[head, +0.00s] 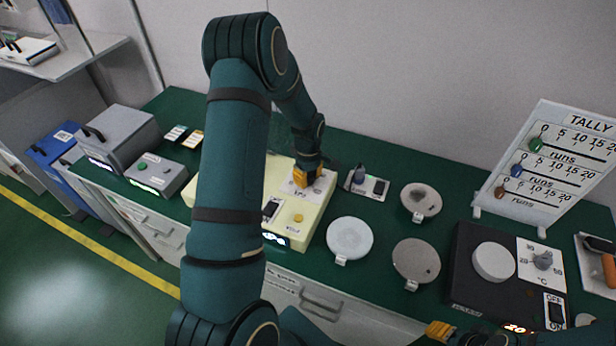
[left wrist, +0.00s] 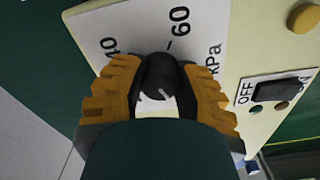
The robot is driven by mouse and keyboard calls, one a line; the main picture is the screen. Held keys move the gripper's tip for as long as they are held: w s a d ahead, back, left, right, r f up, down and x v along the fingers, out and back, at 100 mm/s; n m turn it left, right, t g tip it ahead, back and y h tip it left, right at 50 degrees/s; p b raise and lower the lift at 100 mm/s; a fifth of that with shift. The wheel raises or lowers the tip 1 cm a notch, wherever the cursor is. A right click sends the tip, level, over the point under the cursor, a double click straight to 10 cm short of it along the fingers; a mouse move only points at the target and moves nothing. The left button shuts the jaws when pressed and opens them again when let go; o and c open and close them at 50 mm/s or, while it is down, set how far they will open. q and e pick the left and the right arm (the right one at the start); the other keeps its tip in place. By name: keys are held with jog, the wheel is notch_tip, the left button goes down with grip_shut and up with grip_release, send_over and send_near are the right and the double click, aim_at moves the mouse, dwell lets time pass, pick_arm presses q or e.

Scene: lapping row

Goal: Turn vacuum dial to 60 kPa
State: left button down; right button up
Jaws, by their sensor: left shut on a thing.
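The vacuum dial (left wrist: 160,76) is a dark round knob on a white scale plate (left wrist: 128,28) marked 60 and kPa; a number at left is partly hidden by a finger. A short pale mark shows on the knob, but I cannot tell which value it points to. My left gripper (head: 308,178) is shut on the dial, with one orange finger on each side in the left wrist view (left wrist: 160,95). In the head view it reaches down onto the cream box (head: 310,222) and hides the dial. My right gripper (head: 438,331) shows only partly at the bottom edge.
The box has an OFF/ON switch (left wrist: 273,90), a yellow button (head: 298,217) and a lit display (head: 275,239). Round discs (head: 349,238) lie to its right. A black hotplate (head: 470,285) and a TALLY board (head: 550,165) stand farther right. Grey boxes (head: 122,137) stand left.

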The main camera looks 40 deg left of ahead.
pick_arm(q)
jog(key=m+b, duration=0.1)
jog(key=m, duration=1.1)
jog(key=shift+s+m, duration=0.15)
jog(key=shift+m, duration=0.15)
jog(key=m, duration=0.5)
jog(key=shift+m, duration=0.3)
jog(key=m, duration=0.5)
jog(key=shift+a, duration=0.1)
jog(key=m+p, duration=0.2)
jog(key=m, duration=0.3)
jog(key=shift+m, duration=0.4)
jog(key=m+p, duration=0.2)
jog(key=m, duration=0.4)
jog(key=shift+p, duration=0.3)
jog(key=m+p, duration=0.3)
jog(key=m, duration=0.3)
jog(key=shift+a+m, duration=0.1)
jog(key=shift+m, duration=0.2)
jog(key=m+p, duration=0.1)
jog(key=m, duration=0.3)
jog(key=shift+w+p, duration=0.2)
jog(key=shift+p, duration=0.1)
jog(key=shift+m, duration=0.4)
